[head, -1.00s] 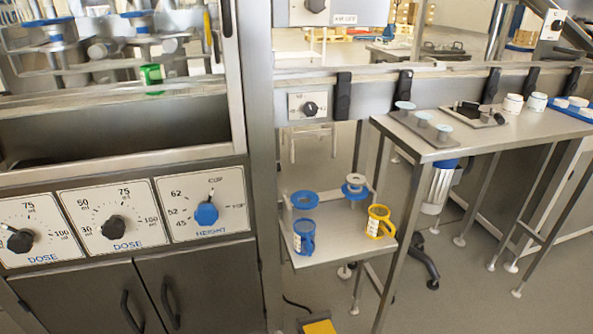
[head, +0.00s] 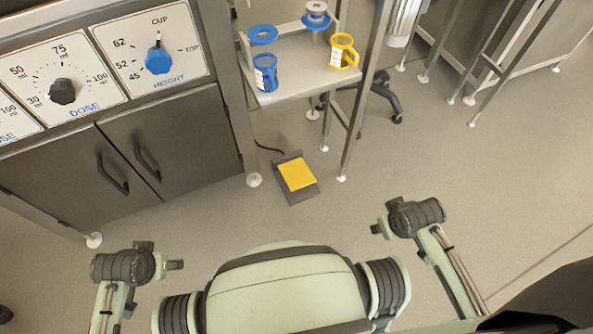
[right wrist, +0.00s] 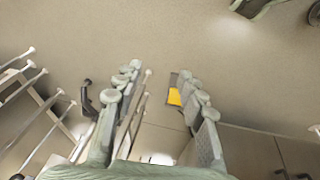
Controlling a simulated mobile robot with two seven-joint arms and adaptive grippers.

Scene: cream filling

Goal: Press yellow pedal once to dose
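The yellow pedal (head: 297,174) sits on a dark base plate on the floor, in front of the cabinet and beside the small stand's legs. A dark cable runs from it toward the machine. In the right wrist view the pedal (right wrist: 174,97) shows as a small yellow patch, partly covered by the right-hand finger. My right gripper (right wrist: 160,78) is open with nothing between its fingers, well apart from the pedal. In the head view both arms show only as links and joints near the bottom; neither gripper can be made out there. My left gripper is out of view.
A small shelf (head: 290,88) above the pedal holds a blue jug (head: 265,72) and a yellow jug (head: 343,50). Metal legs stand close to the pedal's right. The cabinet (head: 120,165) is at left. Open floor (head: 420,160) lies to the right.

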